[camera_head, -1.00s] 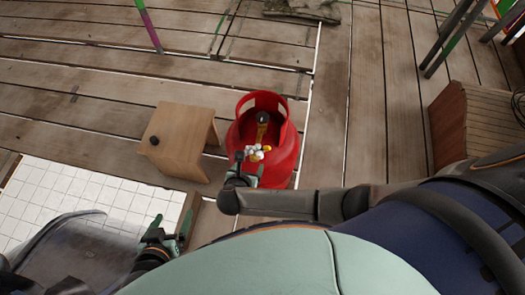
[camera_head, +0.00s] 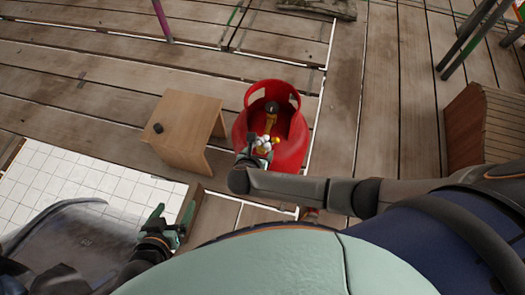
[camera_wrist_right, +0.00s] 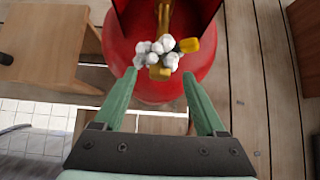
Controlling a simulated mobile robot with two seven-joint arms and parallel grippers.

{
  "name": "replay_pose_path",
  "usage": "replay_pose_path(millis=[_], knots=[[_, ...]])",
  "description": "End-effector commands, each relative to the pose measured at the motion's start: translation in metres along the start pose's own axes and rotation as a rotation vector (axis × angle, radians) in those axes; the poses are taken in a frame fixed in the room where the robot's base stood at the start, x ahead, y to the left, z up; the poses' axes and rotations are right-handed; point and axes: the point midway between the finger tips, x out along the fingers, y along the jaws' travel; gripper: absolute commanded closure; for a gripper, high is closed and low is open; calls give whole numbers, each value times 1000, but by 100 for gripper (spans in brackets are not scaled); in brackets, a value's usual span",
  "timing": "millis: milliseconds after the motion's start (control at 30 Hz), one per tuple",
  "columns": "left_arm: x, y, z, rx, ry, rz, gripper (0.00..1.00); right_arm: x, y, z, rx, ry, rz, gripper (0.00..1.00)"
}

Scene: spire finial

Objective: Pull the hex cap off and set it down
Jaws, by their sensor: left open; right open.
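A red gas cylinder (camera_head: 290,150) stands upright on the deck, with a brass-yellow valve and a whitish, lumpy cluster (camera_head: 263,141) at its collar. The cluster also shows in the right wrist view (camera_wrist_right: 155,50), with yellow pieces beside and below it. A dark round piece (camera_head: 271,107) sits at the valve's far end. I cannot tell which piece is the hex cap. My right gripper (camera_wrist_right: 160,80) is open at the cylinder's near side, its fingertips either side of the lower yellow piece (camera_wrist_right: 160,72), with nothing clamped. My left gripper (camera_head: 166,224) is open and empty, lower left.
A wooden stool (camera_head: 188,115) with a black knob (camera_head: 158,128) on it stands left of the cylinder. A white tiled surface (camera_head: 70,185) lies at lower left. A slatted wooden box (camera_head: 485,125) stands at right. The deck behind the cylinder is largely clear.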

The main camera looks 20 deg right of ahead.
Motion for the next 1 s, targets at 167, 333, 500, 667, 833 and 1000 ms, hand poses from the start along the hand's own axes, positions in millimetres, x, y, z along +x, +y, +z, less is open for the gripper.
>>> replay_pose_path(millis=[167,333,500,667,833,1000], knots=[[4,-2,12,1,-7,-3,12,25,0,-1,1,-1,-1,27],[3,-3,16,0,-14,-6,12,33,0,0,0,0,-1,27],[1,-4,18,0,-20,-7,12,33,0,1,0,1,0,27],[1,-4,18,-1,-19,-8,12,33,0,1,0,0,-1,27],[1,-4,18,-1,-16,-8,12,33,0,1,0,0,-1,27],[0,-5,15,0,-15,-9,12,32,0,1,0,0,-1,27]])
